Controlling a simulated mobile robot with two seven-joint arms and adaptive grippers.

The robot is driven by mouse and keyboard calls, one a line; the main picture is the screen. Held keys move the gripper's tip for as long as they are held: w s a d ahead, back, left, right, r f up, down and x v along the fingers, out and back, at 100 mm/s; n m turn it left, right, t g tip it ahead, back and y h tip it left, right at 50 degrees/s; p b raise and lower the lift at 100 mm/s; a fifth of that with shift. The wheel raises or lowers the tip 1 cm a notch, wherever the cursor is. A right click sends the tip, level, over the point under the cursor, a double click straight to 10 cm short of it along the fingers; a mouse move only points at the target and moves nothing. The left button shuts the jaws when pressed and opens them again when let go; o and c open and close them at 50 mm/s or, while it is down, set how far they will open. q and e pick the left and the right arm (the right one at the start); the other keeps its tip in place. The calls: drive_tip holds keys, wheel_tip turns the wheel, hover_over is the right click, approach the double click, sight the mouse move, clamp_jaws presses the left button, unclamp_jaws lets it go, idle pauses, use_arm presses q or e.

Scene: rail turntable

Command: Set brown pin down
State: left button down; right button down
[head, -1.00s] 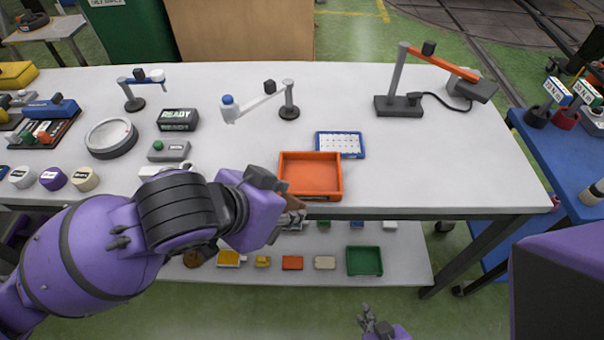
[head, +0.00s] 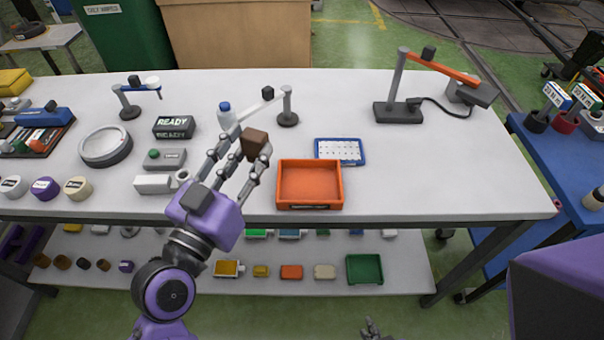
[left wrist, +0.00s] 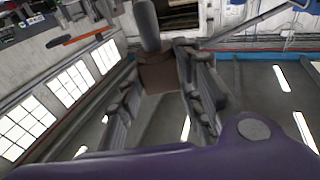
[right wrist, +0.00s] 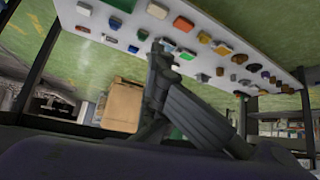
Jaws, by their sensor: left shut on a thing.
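The brown pin (head: 254,143) is a small dark brown block between the fingertips of my left gripper (head: 243,152). It is held up, tilted, and appears in front of the white table's left-middle part, left of the orange tray (head: 310,205). In the left wrist view the brown pin (left wrist: 158,76) shows between the grey fingers, which are shut on it. My right gripper (right wrist: 165,62) shows its dark fingers in the right wrist view with nothing seen in them; whether they are open is unclear. Only its tips (head: 373,328) show at the bottom of the head view.
The white table (head: 420,180) holds a blue-framed card (head: 340,150), a small lamp-like arm (head: 287,105), a READY box (head: 174,127), a round grey dish (head: 106,146) and a white block (head: 154,184). Bare tabletop lies right of the orange tray. A lower shelf (head: 210,285) carries small parts.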

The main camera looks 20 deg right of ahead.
use_arm(q)
drive_tip(key=w+d+f, duration=0.1)
drive_tip(key=d+f, duration=0.2)
drive_tip(key=f, duration=0.1)
drive_tip(key=d+f+b, duration=0.1)
drive_tip(key=d+f, duration=0.2)
drive_tip(key=d, duration=0.1)
drive_tip(key=w+d+f, duration=0.1)
drive_tip(key=d+f, duration=0.3)
drive_tip(key=shift+w+f+b, duration=0.3)
drive_tip(key=shift+w+b, duration=0.05)
drive_tip(key=shift+b, duration=0.05)
drive_tip(key=shift+f, duration=0.2)
drive_tip(key=c, duration=1.7)
unclamp_jaws()
drive_tip(key=shift+f, duration=0.15)
drive_tip(key=o, duration=0.3)
drive_tip(key=shift+o, duration=1)
